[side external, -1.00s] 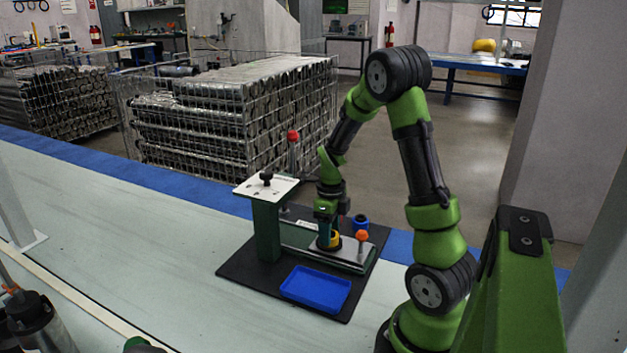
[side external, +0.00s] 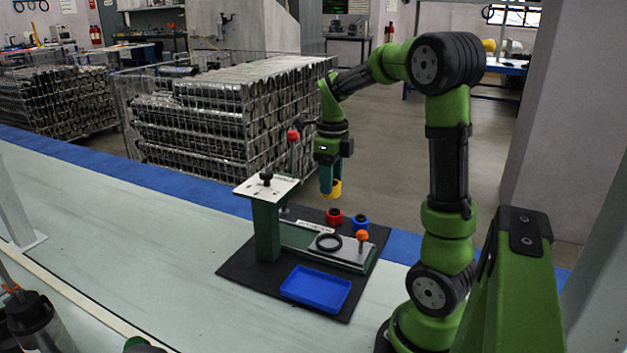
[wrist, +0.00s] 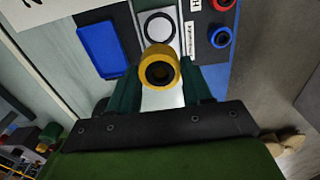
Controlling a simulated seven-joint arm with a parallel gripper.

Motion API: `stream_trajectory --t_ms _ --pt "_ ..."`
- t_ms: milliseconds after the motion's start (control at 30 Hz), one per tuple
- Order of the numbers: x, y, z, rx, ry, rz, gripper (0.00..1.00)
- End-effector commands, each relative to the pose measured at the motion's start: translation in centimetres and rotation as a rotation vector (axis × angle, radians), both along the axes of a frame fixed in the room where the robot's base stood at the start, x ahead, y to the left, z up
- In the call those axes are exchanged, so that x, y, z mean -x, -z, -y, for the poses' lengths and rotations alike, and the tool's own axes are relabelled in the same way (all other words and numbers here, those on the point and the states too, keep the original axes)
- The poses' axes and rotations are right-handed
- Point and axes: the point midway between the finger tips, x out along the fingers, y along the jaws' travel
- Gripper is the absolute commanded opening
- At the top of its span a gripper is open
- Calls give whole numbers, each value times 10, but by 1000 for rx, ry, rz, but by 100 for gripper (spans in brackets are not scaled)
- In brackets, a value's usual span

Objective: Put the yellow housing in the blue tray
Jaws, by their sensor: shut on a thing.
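The yellow housing (side external: 334,188) is a short ring-shaped part held in the air above the green fixture. My gripper (side external: 329,186) is shut on it. In the wrist view the yellow housing (wrist: 159,69) sits between the two dark green fingers, with its dark bore facing the camera. The blue tray (side external: 316,289) lies empty at the front of the black mat, below and in front of the held housing. The blue tray also shows at the upper left of the wrist view (wrist: 101,50).
A green post with a white top plate (side external: 266,187) rises left of the tray.

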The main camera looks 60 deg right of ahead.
Motion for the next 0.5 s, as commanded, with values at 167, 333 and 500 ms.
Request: stream_trajectory --t_ms 167,333,500 --pt "-1 -25 -1 1 -5 3 16" --pt "-6 -18 -31 -3 -93 -2 16" --pt "-8 26 -86 -5 -351 -5 16"
